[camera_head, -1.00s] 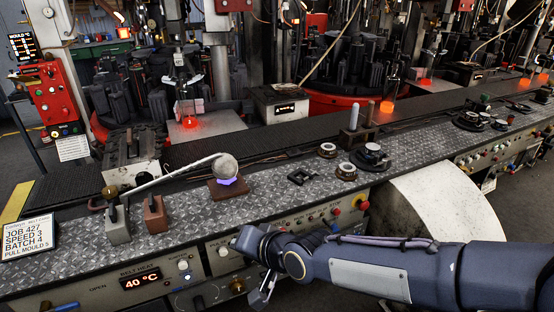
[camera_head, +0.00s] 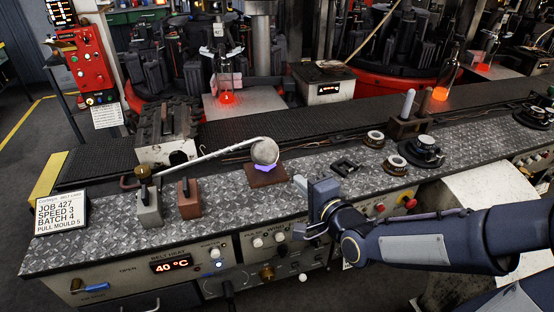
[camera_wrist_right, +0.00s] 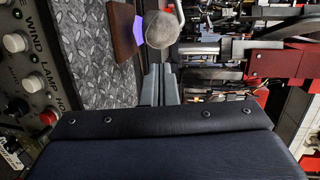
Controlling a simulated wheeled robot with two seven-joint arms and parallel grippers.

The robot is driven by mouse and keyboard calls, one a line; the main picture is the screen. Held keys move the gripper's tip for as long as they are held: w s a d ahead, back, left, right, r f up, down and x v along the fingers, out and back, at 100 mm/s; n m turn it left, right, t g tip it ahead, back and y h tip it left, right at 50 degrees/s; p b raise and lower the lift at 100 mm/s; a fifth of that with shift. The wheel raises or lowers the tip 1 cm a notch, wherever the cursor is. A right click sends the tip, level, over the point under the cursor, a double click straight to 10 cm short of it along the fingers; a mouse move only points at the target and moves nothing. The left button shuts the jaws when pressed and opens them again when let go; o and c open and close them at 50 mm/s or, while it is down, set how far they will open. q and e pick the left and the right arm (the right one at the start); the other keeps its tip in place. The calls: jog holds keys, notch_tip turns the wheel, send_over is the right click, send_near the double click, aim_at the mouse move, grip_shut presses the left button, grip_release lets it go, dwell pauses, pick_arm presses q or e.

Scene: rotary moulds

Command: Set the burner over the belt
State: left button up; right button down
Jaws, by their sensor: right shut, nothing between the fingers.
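The burner looks like a rough grey ball (camera_head: 265,152) on the end of a pale pipe (camera_head: 205,154), with a violet-blue glow under it. It stands over a brown plate (camera_head: 266,175) on the patterned metal ledge, on the near side of the dark belt (camera_head: 300,128). The pipe runs left to a grey block with a brass valve (camera_head: 147,200). My right gripper (camera_head: 322,190) is shut and empty, right of the ball and apart from it. In the right wrist view the closed fingers (camera_wrist_right: 160,84) point toward the ball (camera_wrist_right: 161,29). My left gripper is out of view.
A red-brown block (camera_head: 188,199) stands beside the valve block. Black and brass fittings (camera_head: 396,165) sit on the ledge at right. Glowing bottles (camera_head: 227,97) stand beyond the belt. A control panel with knobs (camera_head: 258,242) fronts the ledge.

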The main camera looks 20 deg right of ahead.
aim_at(270, 155)
jog(key=p+x, duration=0.2)
jog(key=x, duration=1.1)
jog(key=shift+w+f+p, duration=0.1)
jog(key=shift+w+p, duration=0.1)
jog(key=shift+p, duration=0.1)
